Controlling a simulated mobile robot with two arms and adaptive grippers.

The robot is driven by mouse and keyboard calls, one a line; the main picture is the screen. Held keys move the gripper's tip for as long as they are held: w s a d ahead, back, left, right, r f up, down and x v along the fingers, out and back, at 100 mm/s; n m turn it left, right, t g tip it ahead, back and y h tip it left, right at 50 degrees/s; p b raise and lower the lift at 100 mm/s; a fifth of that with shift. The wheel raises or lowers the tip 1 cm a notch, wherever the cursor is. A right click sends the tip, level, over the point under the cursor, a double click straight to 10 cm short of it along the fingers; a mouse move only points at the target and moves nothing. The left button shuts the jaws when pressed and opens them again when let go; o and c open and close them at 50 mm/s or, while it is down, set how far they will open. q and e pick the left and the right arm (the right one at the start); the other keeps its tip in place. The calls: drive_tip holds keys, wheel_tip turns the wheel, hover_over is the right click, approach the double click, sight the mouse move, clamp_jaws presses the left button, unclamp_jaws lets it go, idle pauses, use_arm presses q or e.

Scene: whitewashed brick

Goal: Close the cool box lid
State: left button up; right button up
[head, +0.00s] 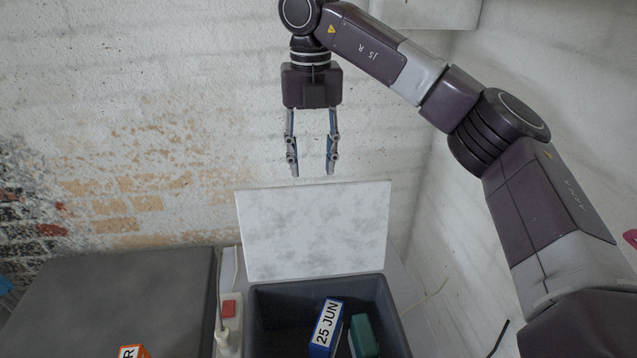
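The cool box (377,297) is a dark grey bin at the bottom centre of the head view, its front cut off by the frame. Its pale speckled lid (315,232) stands raised at the back edge, so the box is open. My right gripper (313,172) hangs fingers down, just above the lid's top edge in the picture. Its two fingers are apart with nothing between them. I cannot tell whether it is in front of the lid or behind it. My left gripper is not in view.
Inside the box lie a blue and white carton marked 25 JUN (326,326) and a green item (363,336). A power strip with a red switch (229,309) and a cable sit left of the box. A dark grey surface (120,300) holds an orange block (133,352). Brick wall stands behind.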

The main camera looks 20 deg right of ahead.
drive_tip(key=f, duration=0.1)
drive_tip(key=f+p, duration=0.1)
drive_tip(key=f, duration=0.3)
drive_tip(key=shift+w+d+p, duration=0.1)
drive_tip(key=shift+d+p, duration=0.2)
drive_tip(key=shift+f, duration=0.3)
drive_tip(key=shift+a+f, duration=0.1)
drive_tip(key=shift+a, duration=0.1)
drive_tip(key=shift+d, duration=0.1)
drive_tip(key=c, duration=0.9)
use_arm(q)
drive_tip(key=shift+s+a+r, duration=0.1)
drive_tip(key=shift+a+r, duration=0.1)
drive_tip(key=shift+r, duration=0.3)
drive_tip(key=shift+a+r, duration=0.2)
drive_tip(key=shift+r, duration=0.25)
use_arm(e)
clamp_jaws()
